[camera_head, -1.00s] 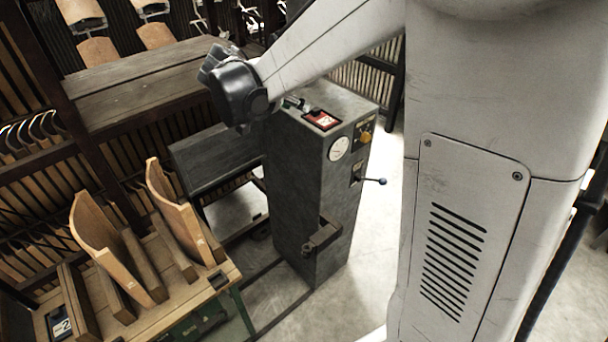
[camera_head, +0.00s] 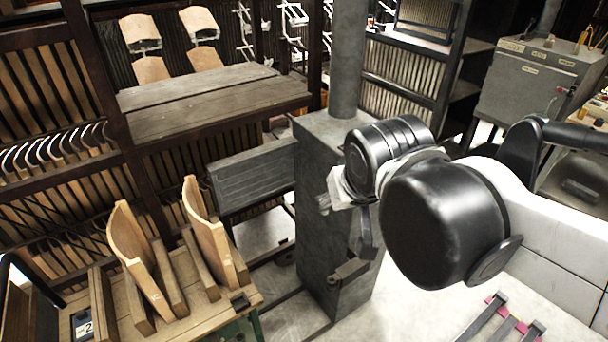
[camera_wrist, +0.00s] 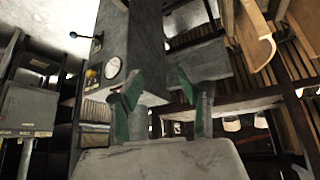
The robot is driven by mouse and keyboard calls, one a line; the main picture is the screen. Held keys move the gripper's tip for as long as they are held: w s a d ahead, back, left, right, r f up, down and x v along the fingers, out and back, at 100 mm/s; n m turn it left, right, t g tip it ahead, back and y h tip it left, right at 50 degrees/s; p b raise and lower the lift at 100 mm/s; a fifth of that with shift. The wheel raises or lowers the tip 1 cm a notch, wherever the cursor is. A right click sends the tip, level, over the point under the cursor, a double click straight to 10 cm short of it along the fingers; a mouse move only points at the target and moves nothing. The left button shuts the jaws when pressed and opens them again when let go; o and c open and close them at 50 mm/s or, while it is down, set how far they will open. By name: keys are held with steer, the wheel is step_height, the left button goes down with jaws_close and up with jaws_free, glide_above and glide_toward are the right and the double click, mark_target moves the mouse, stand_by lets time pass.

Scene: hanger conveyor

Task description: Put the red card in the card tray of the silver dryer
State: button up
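The red card does not show in any view now; the top of the grey cabinet (camera_head: 330,130), where a red card lay earlier, is largely behind my arm. The cabinet's gauge (camera_wrist: 112,68) and amber knob (camera_wrist: 91,73) show in the wrist view. My gripper (camera_wrist: 158,85) has its green-padded fingers apart, with nothing seen between them. In the head view it is beside the cabinet, partly hidden by my wrist. A silver-grey box with labels (camera_head: 535,85), probably the silver dryer, stands at the far right; a similar box (camera_wrist: 25,110) is at left in the wrist view. No card tray is clear on it.
A wooden rack (camera_head: 190,290) with curved boards and a label "2" stands at front left. A plank table (camera_head: 210,105) is behind it. A thick grey column (camera_head: 347,60) rises near the cabinet. Dark bars with red parts (camera_head: 505,318) lie at bottom right. Pale floor is open between.

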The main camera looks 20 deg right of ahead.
steer(key=shift+s+a+f+n+t+y, duration=0.15)
steer(key=shift+s+a+n, duration=0.1)
steer(key=shift+s, duration=0.2)
steer(key=shift+s+a+f+n+t+y, duration=0.1)
steer(key=shift+s+a+f+n+y, duration=0.15)
steer(key=shift+s, duration=0.25)
steer(key=shift+s+a+f+n+t+y, duration=0.1)
steer(key=shift+s+a, duration=0.2)
steer(key=shift+s, duration=0.15)
step_height(320, 180, down, 2)
steer(key=shift+f+b, duration=0.2)
steer(key=shift+b, duration=1)
